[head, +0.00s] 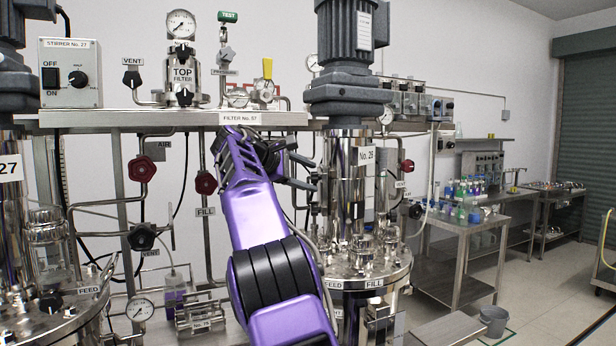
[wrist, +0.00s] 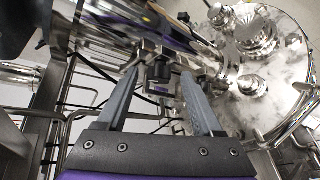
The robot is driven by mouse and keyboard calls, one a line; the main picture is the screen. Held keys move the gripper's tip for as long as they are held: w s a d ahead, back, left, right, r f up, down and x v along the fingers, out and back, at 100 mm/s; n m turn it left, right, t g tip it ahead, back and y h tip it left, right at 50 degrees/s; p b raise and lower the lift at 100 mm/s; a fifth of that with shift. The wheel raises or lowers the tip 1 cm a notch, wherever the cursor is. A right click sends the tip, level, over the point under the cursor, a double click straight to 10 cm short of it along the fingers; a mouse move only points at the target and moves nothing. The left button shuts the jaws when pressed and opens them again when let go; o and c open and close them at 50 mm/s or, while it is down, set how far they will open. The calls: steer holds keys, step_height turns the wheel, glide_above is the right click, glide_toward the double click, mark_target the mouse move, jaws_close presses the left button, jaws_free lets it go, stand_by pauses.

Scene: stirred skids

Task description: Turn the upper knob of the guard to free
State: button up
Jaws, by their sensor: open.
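The upright shiny metal housing labelled No. 26 (head: 338,195), under the grey stirrer motor, seems to be the guard's place. My gripper (head: 306,174) reaches its left side from the front, with its fingers apart. In the wrist view, my gripper (wrist: 163,102) is open and empty, its two grey fingers pointing at the metalwork. A small black knob (wrist: 158,73) on a metal clamp shows between and just beyond the fingertips. I cannot tell whether the fingers touch it, nor whether it is the upper one. Its setting cannot be read.
The vessel lid (head: 375,268) with fittings lies below the housing. A metal shelf labelled Filter No. 57 (head: 180,117) with gauges and valves stands left. Red valve knobs (head: 205,183) and pipes hang behind my arm. Open floor (head: 545,285) lies at the right.

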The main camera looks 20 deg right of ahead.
steer(key=v, duration=1.7)
steer(key=shift+a, duration=0.15)
steer(key=shift+c, duration=0.3)
